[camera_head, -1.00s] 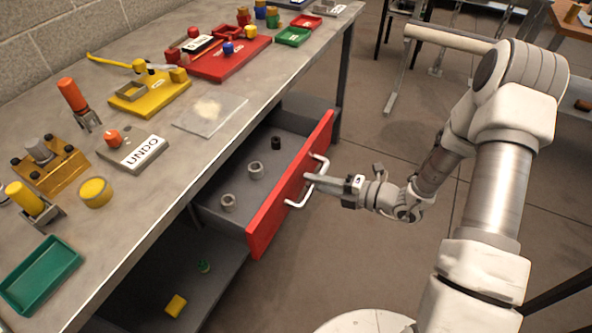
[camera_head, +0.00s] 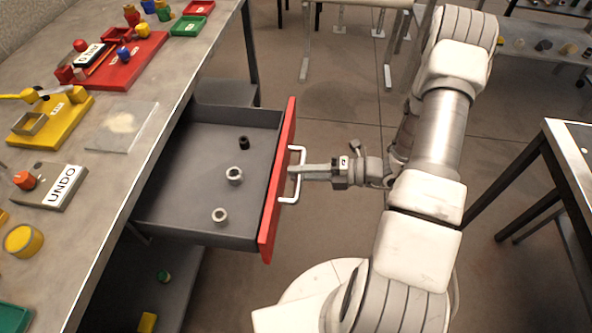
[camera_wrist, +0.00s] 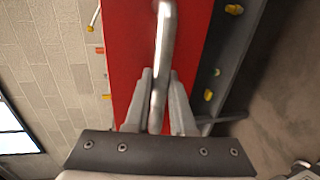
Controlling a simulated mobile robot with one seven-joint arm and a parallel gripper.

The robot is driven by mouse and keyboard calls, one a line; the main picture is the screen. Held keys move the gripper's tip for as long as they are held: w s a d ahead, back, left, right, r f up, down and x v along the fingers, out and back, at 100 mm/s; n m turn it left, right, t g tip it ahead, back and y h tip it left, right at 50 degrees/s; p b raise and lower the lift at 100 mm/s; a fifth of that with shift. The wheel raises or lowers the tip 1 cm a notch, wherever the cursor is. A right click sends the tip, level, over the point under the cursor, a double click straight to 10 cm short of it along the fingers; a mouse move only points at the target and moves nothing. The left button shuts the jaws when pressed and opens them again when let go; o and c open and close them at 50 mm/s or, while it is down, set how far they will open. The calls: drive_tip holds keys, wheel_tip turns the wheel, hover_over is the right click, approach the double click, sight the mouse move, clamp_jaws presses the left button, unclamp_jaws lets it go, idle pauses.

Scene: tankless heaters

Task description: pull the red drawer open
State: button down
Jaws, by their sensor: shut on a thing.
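The red drawer front (camera_head: 280,185) stands out from under the workbench in the head view. The drawer is open, and its grey tray (camera_head: 180,200) shows with a black ring and two grey nuts inside. A white bar handle (camera_head: 294,194) is fixed to the red front. My gripper (camera_head: 298,172) is shut on the handle, with my arm reaching in from the right. In the wrist view the two fingers (camera_wrist: 160,100) lie on either side of the handle (camera_wrist: 165,35), in front of the red drawer face (camera_wrist: 125,55).
The bench top (camera_head: 105,185) carries an UNDO block (camera_head: 50,187), a yellow fixture (camera_head: 48,118) and a red board (camera_head: 125,60). A lower shelf (camera_head: 165,290) sits below the drawer. Another table (camera_head: 575,170) stands at right. Floor shows between.

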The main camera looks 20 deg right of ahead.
drive_tip(key=c, duration=0.8)
unclamp_jaws()
drive_tip(key=shift+o, duration=0.2)
drive_tip(key=p+v, duration=0.1)
drive_tip(key=v, duration=1.6)
drive_tip(key=shift+d, duration=0.2)
drive_tip(key=shift+s, duration=0.15)
